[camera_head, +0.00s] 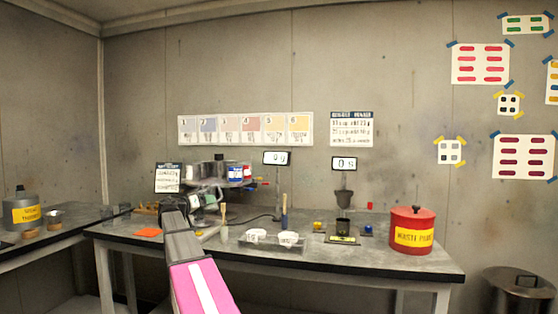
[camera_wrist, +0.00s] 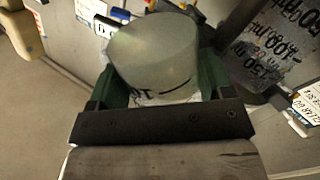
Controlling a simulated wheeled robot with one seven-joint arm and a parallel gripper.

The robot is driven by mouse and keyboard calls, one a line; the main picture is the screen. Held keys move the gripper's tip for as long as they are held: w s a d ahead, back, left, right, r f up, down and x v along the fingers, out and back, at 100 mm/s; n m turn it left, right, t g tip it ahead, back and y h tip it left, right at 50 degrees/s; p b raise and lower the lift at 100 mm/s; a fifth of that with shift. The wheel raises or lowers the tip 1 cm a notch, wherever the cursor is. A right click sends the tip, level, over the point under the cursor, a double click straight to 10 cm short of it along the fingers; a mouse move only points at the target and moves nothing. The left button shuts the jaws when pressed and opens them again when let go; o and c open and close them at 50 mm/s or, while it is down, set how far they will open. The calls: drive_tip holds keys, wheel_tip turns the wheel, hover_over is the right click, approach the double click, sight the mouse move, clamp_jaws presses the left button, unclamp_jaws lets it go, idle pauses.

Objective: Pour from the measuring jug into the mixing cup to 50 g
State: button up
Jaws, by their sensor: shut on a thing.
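My gripper (camera_wrist: 156,85) has green fingers shut on a rounded grey-green piece (camera_wrist: 152,50), which I take to be part of the measuring jug. A grey panel with a millilitre scale (camera_wrist: 268,50) shows beside it. The jug's spout and contents cannot be made out. In the head view my gripper (camera_head: 203,199) is over the bench's left part, partly hidden by my arm.
A red waste pot (camera_head: 412,230) stands at the bench's right end. A second display (camera_head: 277,158) stands behind. Paint tins (camera_head: 235,174) are at the back left.

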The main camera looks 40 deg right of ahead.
drive_tip(key=shift+w+n, duration=0.1)
drive_tip(key=shift+n, duration=0.2)
idle(0.6)
drive_tip(key=shift+w+r+n, duration=0.1)
drive_tip(key=shift+w+n, duration=0.15)
drive_tip(key=shift+n, duration=0.55)
drive_tip(key=shift+s+r+n, duration=0.1)
drive_tip(key=shift+r+n, duration=0.05)
drive_tip(key=shift+n, duration=0.65)
drive_tip(key=shift+g, duration=0.3)
drive_tip(key=shift+r+n, duration=0.3)
drive_tip(key=shift+n, duration=0.5)
drive_tip(key=shift+r+n, duration=0.25)
drive_tip(key=shift+n, duration=0.35)
idle(3.8)
